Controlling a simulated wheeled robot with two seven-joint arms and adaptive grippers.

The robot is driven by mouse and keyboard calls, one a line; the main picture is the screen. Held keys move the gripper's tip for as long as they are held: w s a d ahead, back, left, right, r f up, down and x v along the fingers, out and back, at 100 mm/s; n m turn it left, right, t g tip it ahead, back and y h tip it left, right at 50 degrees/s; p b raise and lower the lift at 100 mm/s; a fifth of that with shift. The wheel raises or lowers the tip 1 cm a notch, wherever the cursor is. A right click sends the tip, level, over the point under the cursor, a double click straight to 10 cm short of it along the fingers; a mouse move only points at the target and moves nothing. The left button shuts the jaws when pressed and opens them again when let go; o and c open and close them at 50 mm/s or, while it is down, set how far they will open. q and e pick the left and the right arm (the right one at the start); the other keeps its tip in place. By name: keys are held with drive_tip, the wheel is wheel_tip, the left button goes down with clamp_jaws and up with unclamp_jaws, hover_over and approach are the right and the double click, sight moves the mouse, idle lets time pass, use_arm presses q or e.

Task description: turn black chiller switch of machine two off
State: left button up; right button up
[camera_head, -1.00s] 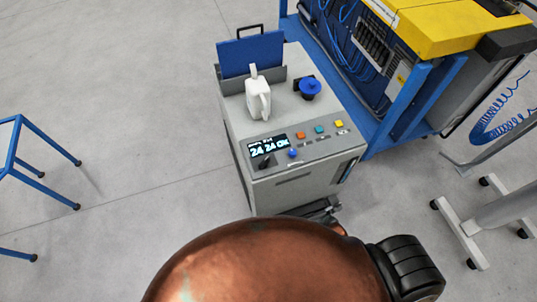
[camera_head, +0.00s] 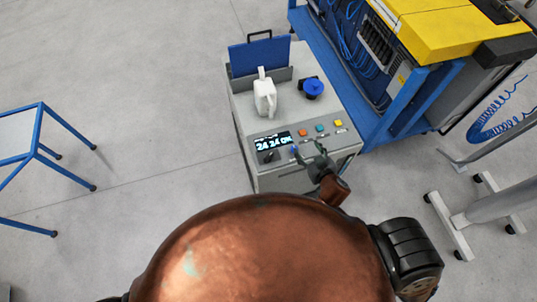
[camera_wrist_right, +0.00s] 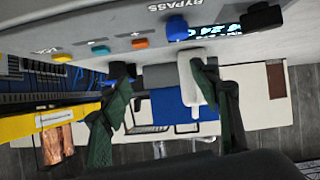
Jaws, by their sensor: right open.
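The chiller is a grey cabinet (camera_head: 270,104) with a sloped front panel. A lit display (camera_head: 273,143) on its panel reads "24 24 OK". The black switch (camera_head: 269,156) sits just below the display; it also shows at the top right of the right wrist view (camera_wrist_right: 264,17), which looks upside down. A blue knob (camera_wrist_right: 176,27) sits beside the display. My right gripper (camera_head: 310,151) is at the panel's front edge, right of the black switch, open and empty. Its green fingers (camera_wrist_right: 160,88) stand apart in the wrist view. My left gripper is out of view.
Orange, teal and yellow buttons (camera_head: 338,122) line the panel's right part. A blue-framed machine with a yellow top (camera_head: 425,37) is at right. A blue-legged table (camera_head: 40,120) is at left.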

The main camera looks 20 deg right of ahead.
sight(270, 157)
drive_tip(key=a+y, duration=0.1)
drive_tip(key=a, duration=0.1)
drive_tip(key=a+n+y, duration=0.1)
drive_tip(key=a, duration=0.1)
drive_tip(key=w+a+f+n+y, duration=0.1)
drive_tip(key=a, duration=0.1)
drive_tip(key=shift+a+t+y, duration=0.1)
drive_tip(key=shift+t+y, duration=0.2)
drive_tip(key=s+a+f+n+g+y, duration=0.1)
drive_tip(key=s+a+f+n+y, duration=0.15)
drive_tip(key=a+y, duration=0.2)
drive_tip(key=shift+h, duration=0.45)
drive_tip(key=x, duration=0.8)
drive_tip(key=shift+s+a+f+p, duration=0.1)
drive_tip(key=shift+s+a+p, duration=0.2)
drive_tip(key=shift+p, duration=0.1)
drive_tip(key=shift+c, duration=0.4)
drive_tip(key=c, duration=1.1)
